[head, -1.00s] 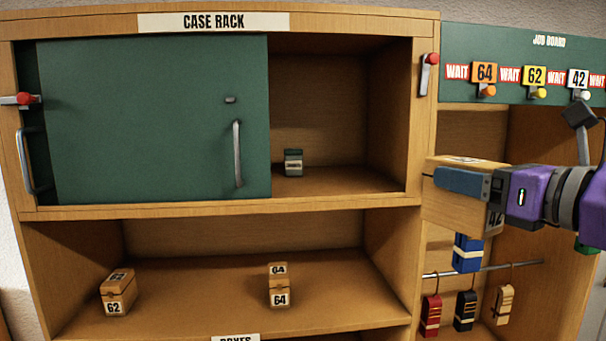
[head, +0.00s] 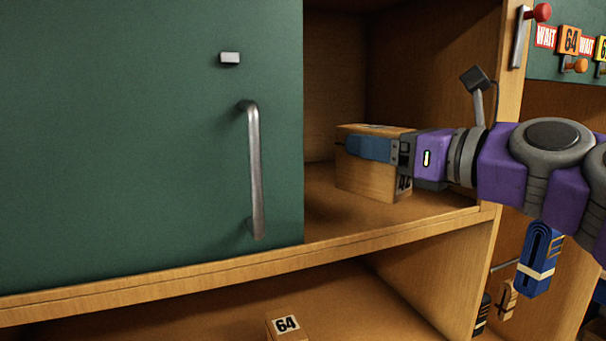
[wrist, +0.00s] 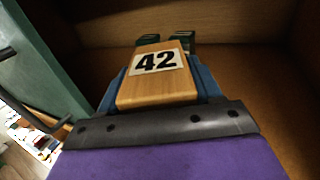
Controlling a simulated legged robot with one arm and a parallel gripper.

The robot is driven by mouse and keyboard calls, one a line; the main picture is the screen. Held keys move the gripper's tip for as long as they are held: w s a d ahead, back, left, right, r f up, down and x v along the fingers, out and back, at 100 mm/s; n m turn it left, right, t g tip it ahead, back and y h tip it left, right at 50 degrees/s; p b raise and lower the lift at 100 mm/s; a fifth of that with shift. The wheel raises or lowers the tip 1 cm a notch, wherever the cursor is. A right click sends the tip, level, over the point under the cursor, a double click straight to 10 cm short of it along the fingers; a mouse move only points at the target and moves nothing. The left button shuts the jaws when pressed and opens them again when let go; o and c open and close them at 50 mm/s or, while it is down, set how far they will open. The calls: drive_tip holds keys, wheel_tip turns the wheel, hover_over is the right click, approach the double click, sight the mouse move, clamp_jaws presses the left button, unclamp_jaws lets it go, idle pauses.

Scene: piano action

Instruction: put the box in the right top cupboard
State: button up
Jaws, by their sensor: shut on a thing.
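The wooden box (head: 370,178) marked 42 is held in my gripper (head: 368,148), inside the open right part of the top cupboard (head: 440,205). Its underside is close to the cupboard floor; I cannot tell whether it touches. In the wrist view the box (wrist: 160,88) lies between both fingers, with its 42 label facing the camera. My gripper is shut on it.
A green sliding door (head: 150,130) with a metal handle (head: 254,170) covers the cupboard's left part. The right side wall (head: 512,90) stands close to my arm. A box marked 64 (head: 288,328) sits on the shelf below. Blue and other hanging items (head: 540,260) are at the right.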

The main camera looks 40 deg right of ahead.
drive_tip(key=w, duration=0.2)
drive_tip(key=w+d, duration=0.1)
drive_tip(key=w, duration=0.2)
drive_tip(key=shift+w+f+p, duration=0.15)
drive_tip(key=shift+w+p, duration=0.05)
drive_tip(key=shift+p, duration=0.1)
drive_tip(key=w+d+f, duration=0.1)
drive_tip(key=w+d, duration=0.5)
drive_tip(key=d, duration=0.3)
drive_tip(key=a+f, duration=0.3)
drive_tip(key=shift+w+a, duration=0.3)
drive_tip(key=shift+d+f, duration=0.2)
drive_tip(key=shift+d, duration=0.1)
drive_tip(key=o, duration=1.1)
drive_tip(key=d, duration=0.3)
drive_tip(key=shift+f, duration=0.25)
drive_tip(key=shift+c, duration=0.2)
drive_tip(key=shift+o, duration=0.7)
drive_tip(key=shift+a, duration=0.35)
drive_tip(key=shift+a+r, duration=0.15)
drive_tip(key=shift+a, duration=0.45)
drive_tip(key=shift+a+r, duration=0.15)
drive_tip(key=shift+a, duration=0.45)
